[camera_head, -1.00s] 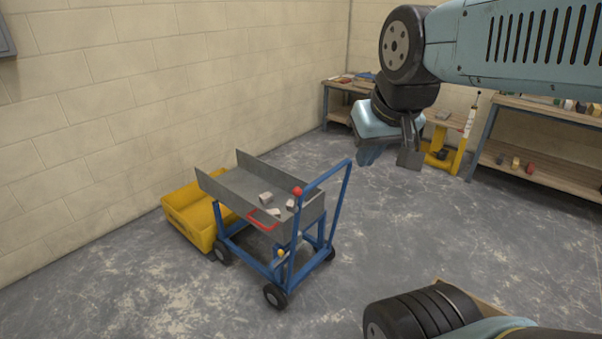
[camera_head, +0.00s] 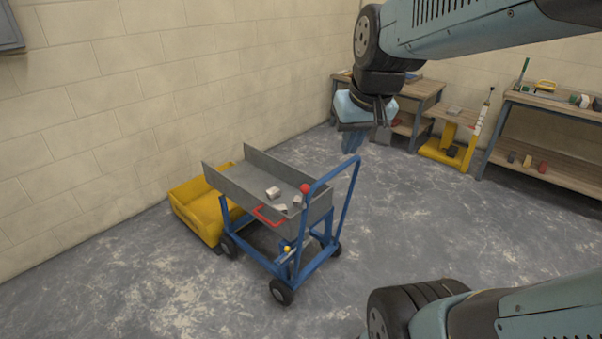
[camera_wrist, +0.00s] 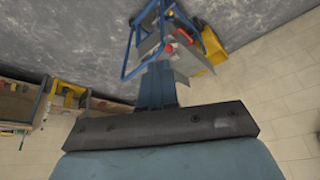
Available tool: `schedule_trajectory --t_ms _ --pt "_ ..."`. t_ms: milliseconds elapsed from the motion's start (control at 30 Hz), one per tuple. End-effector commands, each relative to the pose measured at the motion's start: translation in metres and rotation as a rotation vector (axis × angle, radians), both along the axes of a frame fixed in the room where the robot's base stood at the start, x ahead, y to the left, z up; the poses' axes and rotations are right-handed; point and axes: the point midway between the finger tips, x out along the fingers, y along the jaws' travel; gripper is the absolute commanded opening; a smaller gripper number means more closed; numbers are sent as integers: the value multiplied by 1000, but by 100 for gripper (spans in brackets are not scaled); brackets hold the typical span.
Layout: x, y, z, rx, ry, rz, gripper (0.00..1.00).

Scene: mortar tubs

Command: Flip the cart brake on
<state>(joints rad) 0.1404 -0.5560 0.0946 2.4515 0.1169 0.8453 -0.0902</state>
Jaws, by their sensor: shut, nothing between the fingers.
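The cart (camera_head: 267,195) has a grey tray and a blue frame on black wheels, and it stands on the floor left of centre in the head view. It has a blue push handle (camera_head: 346,190), a red ball knob (camera_head: 305,188), a red loop handle (camera_head: 268,215) and a small yellow-tipped part (camera_head: 287,248) low on the frame. I cannot tell for certain which part is the brake. My gripper (camera_head: 351,143) hangs above and behind the push handle, apart from the cart, shut and empty. In the wrist view the cart (camera_wrist: 160,40) shows beyond the shut fingers (camera_wrist: 158,85).
A yellow tub (camera_head: 197,207) stands at the cart's left against the block wall. A workbench (camera_head: 545,150) and a yellow stand (camera_head: 445,150) are at the back right. The floor right of the cart is clear.

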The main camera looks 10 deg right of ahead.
Motion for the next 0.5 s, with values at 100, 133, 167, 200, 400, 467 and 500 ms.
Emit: schedule_trajectory --t_ms 100,133,167,200,400,467,500 --pt "24 -3 -14 20 41 -12 0" --pt "30 -4 -18 28 49 -13 0" --pt "36 -5 -21 34 56 -17 0" --pt "44 -7 -26 42 67 -19 0" --pt "82 -17 -55 99 118 -36 0" --pt "92 -21 -64 118 129 -44 0" --pt "99 -24 -71 131 137 -48 0"
